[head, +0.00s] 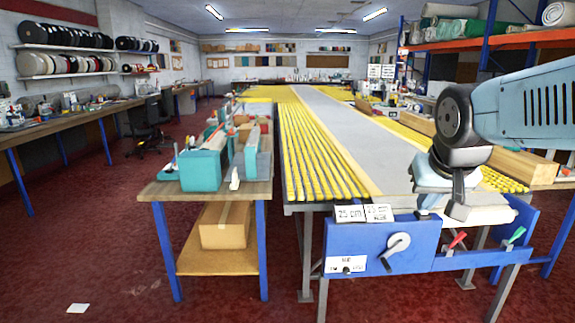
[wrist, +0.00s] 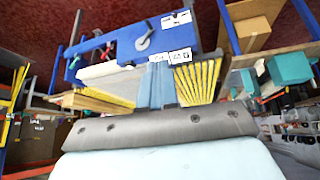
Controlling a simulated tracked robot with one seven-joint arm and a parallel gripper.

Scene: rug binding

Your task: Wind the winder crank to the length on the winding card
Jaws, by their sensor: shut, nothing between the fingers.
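A blue winder panel (head: 375,235) stands at the near end of the long table. Its pale crank (head: 397,245) sits on the front face, with a round hub and short arm. It also shows in the wrist view (wrist: 144,38), where the scene is upside down. Two white cards stand on the panel's top edge: the left one (head: 350,214) reads 25 cm, the right one (head: 379,212) has smaller print. A small white plate (head: 345,264) with a dark knob sits lower left; its text is unclear. My gripper (head: 429,204) is shut and empty, above and right of the crank, apart from it.
A red lever (head: 457,240) and a green lever (head: 516,235) stand right of the crank. A side table (head: 165,190) with teal holders is at the left. Yellow strips (head: 315,150) run along the long table. The red floor in front is mostly clear.

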